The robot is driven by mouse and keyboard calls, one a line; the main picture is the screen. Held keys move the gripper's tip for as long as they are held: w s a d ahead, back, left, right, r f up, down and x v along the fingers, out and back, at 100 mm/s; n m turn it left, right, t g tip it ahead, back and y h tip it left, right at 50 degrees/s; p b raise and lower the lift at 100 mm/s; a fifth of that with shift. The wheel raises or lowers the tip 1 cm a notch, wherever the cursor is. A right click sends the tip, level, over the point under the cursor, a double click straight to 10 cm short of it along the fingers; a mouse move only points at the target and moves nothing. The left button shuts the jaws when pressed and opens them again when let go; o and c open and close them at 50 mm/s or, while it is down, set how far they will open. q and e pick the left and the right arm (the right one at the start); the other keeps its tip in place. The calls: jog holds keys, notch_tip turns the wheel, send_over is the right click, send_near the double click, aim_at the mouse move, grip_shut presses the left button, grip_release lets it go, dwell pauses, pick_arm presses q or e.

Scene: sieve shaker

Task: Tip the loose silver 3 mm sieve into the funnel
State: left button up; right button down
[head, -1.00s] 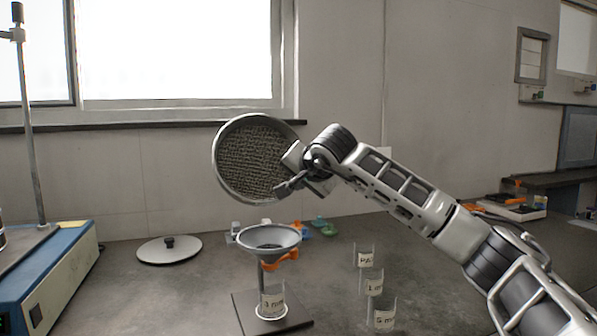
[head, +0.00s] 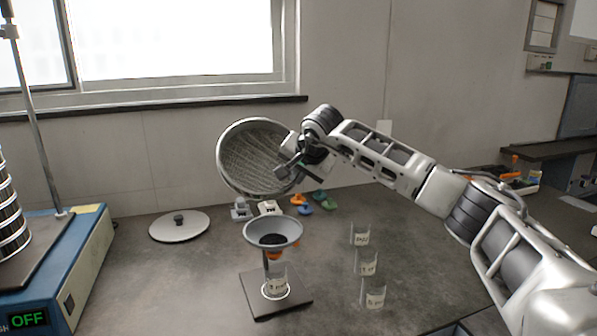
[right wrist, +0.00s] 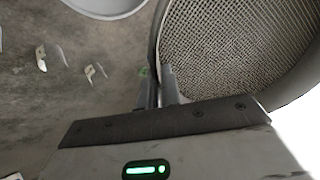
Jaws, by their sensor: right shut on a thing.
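The silver sieve (head: 254,158) is held up above the bench in the head view, tilted steeply with its mesh facing me. My right gripper (head: 291,166) is shut on its rim at the sieve's right side. In the right wrist view the fingers (right wrist: 163,88) clasp the rim beside the mesh of the sieve (right wrist: 235,45). The grey funnel (head: 272,232) stands below the sieve on a stand, with dark material showing inside it. A labelled beaker (head: 277,282) sits under the funnel. Part of the funnel's rim (right wrist: 105,8) may show at the wrist view's top. My left gripper is not in view.
Several labelled clear beakers (head: 366,262) stand right of the funnel. A round lid (head: 179,226) lies at left. The blue shaker (head: 62,270) with a sieve stack (head: 10,215) stands at far left; its display reads OFF. Small coloured items (head: 318,200) lie behind the funnel.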

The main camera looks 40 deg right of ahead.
jog(key=shift+w+r+g+p, duration=0.1)
jog(key=shift+r+g+p, duration=0.45)
jog(key=shift+p, duration=1.55)
jog(key=shift+w+g+y, duration=0.1)
jog(key=shift+g+y, duration=0.3)
jog(key=shift+g, duration=0.15)
jog(key=shift+f+g, duration=0.25)
jog(key=shift+g, duration=0.15)
jog(key=shift+g+y, duration=0.3)
jog(key=shift+g, duration=0.4)
